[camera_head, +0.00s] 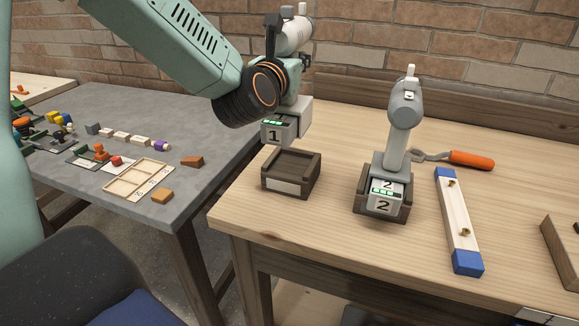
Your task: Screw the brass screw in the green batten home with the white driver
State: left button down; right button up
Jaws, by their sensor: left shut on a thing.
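My left gripper (288,62) is shut on the white driver (294,36), whose battery block is marked 1. It holds the driver upright above an empty dark wooden holder (290,189), apart from it. The gripper's fingers are partly hidden by my arm. A batten (459,212) with blue ends lies on the wooden bench, with two brass screws (463,232) standing in its pale face. No green batten shows in this view. My right gripper is not in view.
A grey driver (404,110) marked 2 stands in a second holder (367,203). An orange-handled tool (470,159) lies behind the batten. A dark wooden piece (563,252) is at the right edge. A grey table (130,225) with small parts stands left.

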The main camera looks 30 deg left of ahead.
aim_at(298, 104)
pick_arm(q)
jog(key=shift+s+d+r, duration=0.6)
jog(key=shift+s+d, duration=0.05)
jog(key=f, duration=0.3)
jog(key=w+a+f+b, duration=0.1)
jog(key=f, duration=0.1)
jog(key=shift+f, duration=0.1)
jog(key=shift+s+d+f, duration=0.25)
jog(key=shift+d+f, duration=0.05)
jog(key=shift+d, duration=0.05)
jog(key=f, duration=0.3)
jog(key=f+b, duration=0.1)
jog(key=shift+w+a+f, duration=0.15)
jog(key=shift+a, duration=0.1)
jog(key=shift+d, duration=0.15)
jog(key=c, duration=1.8)
grip_release()
jog(key=shift+f, duration=0.1)
jog(key=o, duration=0.5)
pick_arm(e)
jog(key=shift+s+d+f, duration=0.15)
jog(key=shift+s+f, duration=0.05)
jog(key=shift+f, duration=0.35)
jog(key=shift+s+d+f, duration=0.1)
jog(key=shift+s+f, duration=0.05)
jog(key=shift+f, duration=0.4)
